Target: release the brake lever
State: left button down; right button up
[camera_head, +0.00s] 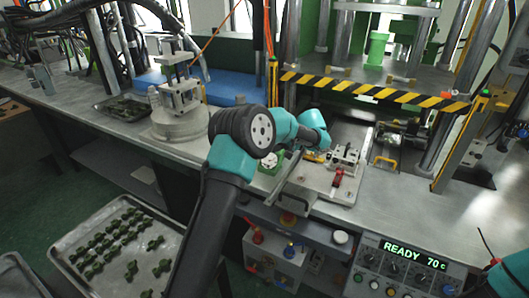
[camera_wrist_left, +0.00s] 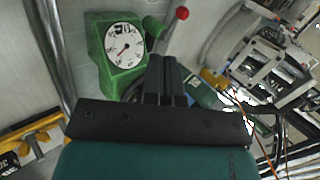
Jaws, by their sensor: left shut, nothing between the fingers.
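A thin lever with a red ball tip (camera_wrist_left: 182,13) shows at the top of the left wrist view, beyond the fingertips. A green knob (camera_wrist_left: 153,25) is beside it, close to the fingertips; contact cannot be told. I cannot tell for certain which of these is the brake lever. My left gripper (camera_wrist_left: 167,62) is shut and empty, just right of a green gauge box (camera_wrist_left: 112,73) with a white dial. In the head view the gauge (camera_head: 270,162) is partly hidden by my left arm. Only part of my right arm shows at the lower right; its gripper is outside the picture.
A light plate with metal fixtures and a red clamp (camera_head: 337,177) lies right of my left wrist. A yellow-black striped press bar (camera_head: 370,90) spans above. A control panel (camera_head: 395,270) reads READY 70 c. A tray (camera_head: 72,240) of green parts is at lower left.

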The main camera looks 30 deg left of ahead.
pick_arm(q)
jog(key=x, duration=0.9)
jog(key=shift+s+f, duration=0.1)
jog(key=shift+f, duration=0.05)
jog(key=a, duration=0.3)
jog(key=shift+s+a+f, duration=0.15)
jog(key=shift+s+f, duration=0.05)
jog(key=shift+a, duration=0.4)
jog(key=shift+d, duration=0.1)
